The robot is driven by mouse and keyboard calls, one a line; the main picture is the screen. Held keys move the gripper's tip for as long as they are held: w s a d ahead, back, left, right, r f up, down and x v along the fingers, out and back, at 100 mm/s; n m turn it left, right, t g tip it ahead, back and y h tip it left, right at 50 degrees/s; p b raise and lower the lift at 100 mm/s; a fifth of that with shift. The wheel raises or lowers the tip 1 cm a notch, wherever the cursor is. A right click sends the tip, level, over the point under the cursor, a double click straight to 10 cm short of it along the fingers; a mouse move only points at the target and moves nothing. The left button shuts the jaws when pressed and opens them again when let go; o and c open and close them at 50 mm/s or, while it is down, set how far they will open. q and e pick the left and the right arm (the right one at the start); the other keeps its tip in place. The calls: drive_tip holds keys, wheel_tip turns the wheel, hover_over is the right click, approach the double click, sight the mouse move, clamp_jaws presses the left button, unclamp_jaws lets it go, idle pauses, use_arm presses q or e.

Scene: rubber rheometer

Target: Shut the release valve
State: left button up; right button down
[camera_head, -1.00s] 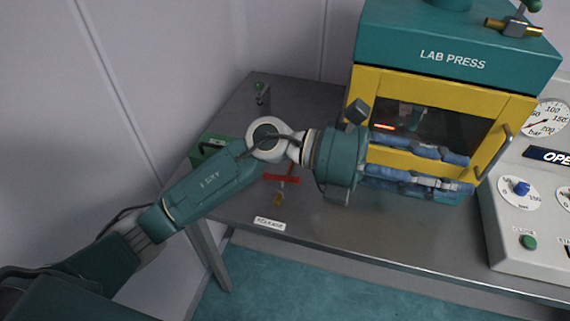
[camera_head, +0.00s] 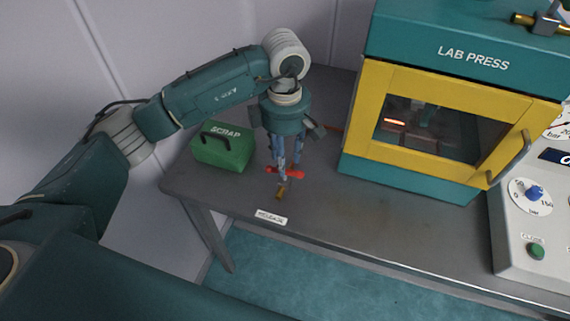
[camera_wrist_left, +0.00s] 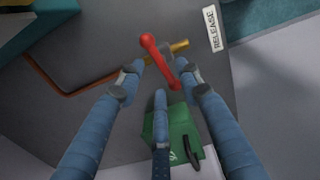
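The release valve has a red handle (camera_head: 294,173) and a brass pipe end (camera_head: 281,192), behind the RELEASE label (camera_head: 271,217) near the table's front edge. In the left wrist view the red handle (camera_wrist_left: 158,62) lies slanted across the brass pipe (camera_wrist_left: 180,46). My left gripper (camera_head: 284,178) points down over the valve. Its blue fingers are spread apart in the wrist view (camera_wrist_left: 163,82), with the handle showing between and beyond their tips. Whether a finger touches the handle cannot be told. My right gripper is not in view.
A green SCRAP box (camera_head: 223,150) stands left of the valve. The yellow and teal lab press (camera_head: 440,125) stands to the right, beside a grey control panel (camera_head: 520,225). A copper pipe (camera_wrist_left: 75,88) runs from the valve.

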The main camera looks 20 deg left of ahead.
use_arm(q)
drive_tip(key=shift+f+p, duration=0.45)
drive_tip(key=shift+f, duration=1.95)
clamp_jaws()
